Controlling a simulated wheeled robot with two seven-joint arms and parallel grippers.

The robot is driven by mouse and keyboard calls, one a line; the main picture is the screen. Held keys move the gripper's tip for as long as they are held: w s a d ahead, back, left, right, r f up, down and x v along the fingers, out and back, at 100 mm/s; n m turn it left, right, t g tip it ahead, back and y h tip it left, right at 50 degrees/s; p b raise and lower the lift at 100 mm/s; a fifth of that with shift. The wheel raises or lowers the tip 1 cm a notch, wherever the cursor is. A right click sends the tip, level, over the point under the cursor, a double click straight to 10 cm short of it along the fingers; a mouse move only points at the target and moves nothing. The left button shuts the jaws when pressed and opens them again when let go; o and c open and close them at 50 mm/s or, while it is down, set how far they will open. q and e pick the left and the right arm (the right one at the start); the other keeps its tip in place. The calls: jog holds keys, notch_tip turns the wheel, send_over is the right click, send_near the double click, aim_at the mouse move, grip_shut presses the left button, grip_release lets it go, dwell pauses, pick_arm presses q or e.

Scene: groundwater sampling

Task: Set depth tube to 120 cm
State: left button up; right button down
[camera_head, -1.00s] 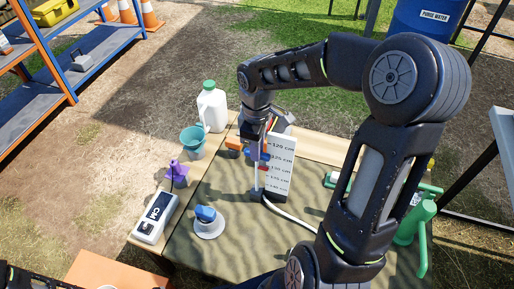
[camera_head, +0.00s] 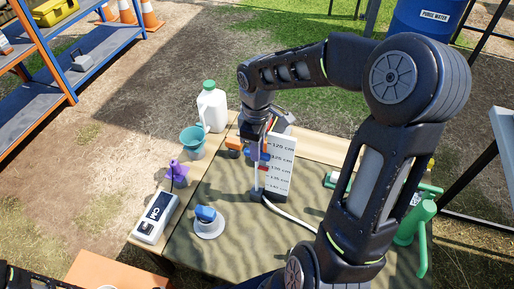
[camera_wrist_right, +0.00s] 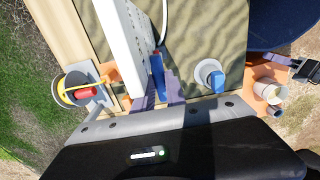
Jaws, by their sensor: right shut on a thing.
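A white depth board (camera_head: 283,150) with printed cm marks stands upright on the table; its side also shows in the wrist view (camera_wrist_right: 122,40). The marks are too small to read surely, though the top ones look like 125 cm. A thin pale tube (camera_head: 257,180) runs in front of the board, with a small red piece (camera_head: 263,167) on it. My right gripper (camera_wrist_right: 158,92) is shut on a blue piece (camera_wrist_right: 157,74) close beside the board. Its fingers partly hide the tube. A dark part at the right of the wrist view looks like my left gripper (camera_wrist_right: 303,69); its jaws are unclear.
A white jug (camera_head: 211,108), a teal cup (camera_head: 192,139), a purple object (camera_head: 177,172) and a CM meter (camera_head: 154,217) line the table's left side. A blue-topped white piece (camera_head: 206,219) stands on the mat. A green pump-like object (camera_head: 415,220) is at the right.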

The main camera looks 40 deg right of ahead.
notch_tip(320, 180, up, 11)
jog(key=p, duration=0.9)
jog(key=shift+r, duration=0.15)
jog(key=shift+w, duration=0.1)
jog(key=c, duration=1.4)
grip_release()
jog(key=shift+o, duration=0.2)
jog(key=shift+r, duration=0.15)
notch_tip(320, 180, up, 8)
jog(key=p, duration=0.1)
jog(key=shift+f, duration=0.2)
